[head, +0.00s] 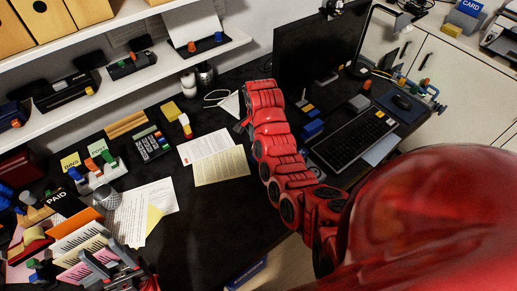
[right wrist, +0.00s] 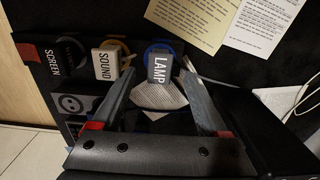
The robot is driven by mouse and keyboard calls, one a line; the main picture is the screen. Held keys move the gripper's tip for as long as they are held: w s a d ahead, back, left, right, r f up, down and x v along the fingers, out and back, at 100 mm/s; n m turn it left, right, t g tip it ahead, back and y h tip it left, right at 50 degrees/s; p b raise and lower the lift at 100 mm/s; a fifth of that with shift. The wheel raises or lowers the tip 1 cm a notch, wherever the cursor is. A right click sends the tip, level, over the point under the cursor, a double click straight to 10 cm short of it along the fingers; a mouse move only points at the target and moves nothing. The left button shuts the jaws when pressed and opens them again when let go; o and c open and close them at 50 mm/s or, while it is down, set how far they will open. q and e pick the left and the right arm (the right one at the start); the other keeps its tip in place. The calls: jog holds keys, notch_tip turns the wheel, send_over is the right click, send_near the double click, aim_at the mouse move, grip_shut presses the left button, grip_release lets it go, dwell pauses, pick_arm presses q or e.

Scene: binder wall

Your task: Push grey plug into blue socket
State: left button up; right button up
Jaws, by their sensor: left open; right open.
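In the right wrist view a grey plug (right wrist: 158,68) marked LAMP stands at a round blue socket (right wrist: 176,46). I cannot tell how deep it sits. My right gripper (right wrist: 157,76) is open, with one finger on each side of the plug's near end; contact is unclear. In the head view my red right arm hides the plug, the socket and the right gripper. My left gripper (head: 112,268) is open at the bottom left, above the cluttered desk corner.
A pale SOUND plug (right wrist: 107,62) at a yellow socket and a black SCREEN plug (right wrist: 54,60) stand close by on the left. A pale printed piece (right wrist: 160,96) lies between my right fingers. Papers (head: 222,166), a calculator (head: 152,146) and a keyboard (head: 352,139) lie on the black desk.

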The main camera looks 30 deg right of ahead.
notch_tip(320, 180, up, 13)
jog(key=p, duration=0.6)
jog(key=shift+f, duration=0.1)
